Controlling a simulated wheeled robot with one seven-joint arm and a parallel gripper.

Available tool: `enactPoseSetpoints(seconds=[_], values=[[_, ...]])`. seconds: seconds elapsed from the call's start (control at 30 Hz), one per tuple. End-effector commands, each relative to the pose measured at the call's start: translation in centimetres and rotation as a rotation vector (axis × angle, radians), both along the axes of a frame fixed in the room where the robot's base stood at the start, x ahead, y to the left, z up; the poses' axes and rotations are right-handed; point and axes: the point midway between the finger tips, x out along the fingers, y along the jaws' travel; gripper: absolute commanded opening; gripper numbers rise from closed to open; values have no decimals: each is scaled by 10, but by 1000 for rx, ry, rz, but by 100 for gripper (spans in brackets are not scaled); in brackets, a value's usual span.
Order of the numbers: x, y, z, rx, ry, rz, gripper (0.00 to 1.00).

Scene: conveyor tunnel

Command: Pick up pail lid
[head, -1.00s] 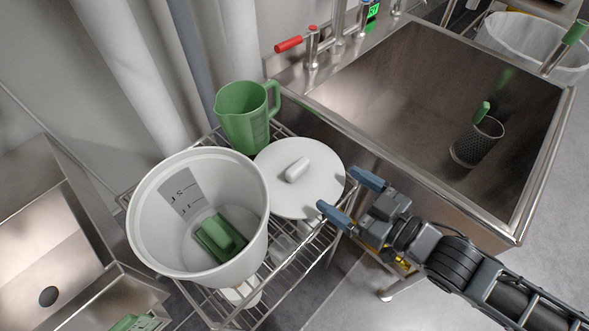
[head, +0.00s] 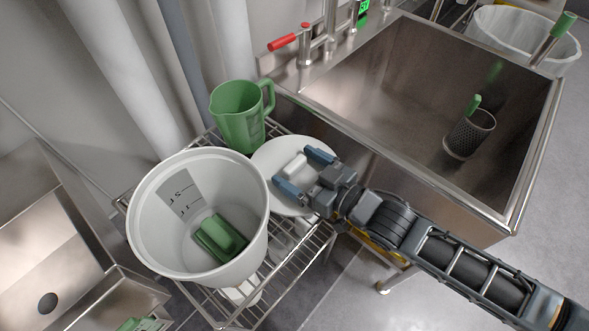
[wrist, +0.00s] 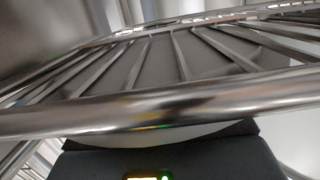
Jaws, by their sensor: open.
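The pail lid (head: 268,163) is a round white disc with a raised white bar handle (head: 291,168). It lies on the wire rack (head: 318,246) between the white pail and the sink. My gripper (head: 300,171) is open over the right part of the lid, with its two blue-grey fingers on either side of the handle. I cannot tell whether the fingers touch the handle. My gripper and wrist hide the lid's right edge. The wrist view shows metal rack bars (wrist: 150,110) close up, not the lid's handle.
The white pail (head: 148,215) with a green object (head: 220,236) inside stands left of the lid. A green jug (head: 238,118) stands behind it. The steel sink (head: 405,105) is at the right, holding a dark mesh cup (head: 468,135). The sink rim runs close to my arm.

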Motion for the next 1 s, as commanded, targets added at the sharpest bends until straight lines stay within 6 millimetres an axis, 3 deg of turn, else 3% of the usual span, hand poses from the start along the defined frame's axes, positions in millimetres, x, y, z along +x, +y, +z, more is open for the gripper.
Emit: enactPoseSetpoints(seconds=[0.17,0.8,1.0], values=[[0,0,0,0,0,0,94],[0,-1,-1,-1,1,0,32],[0,-1,0,-1,1,0,32]])
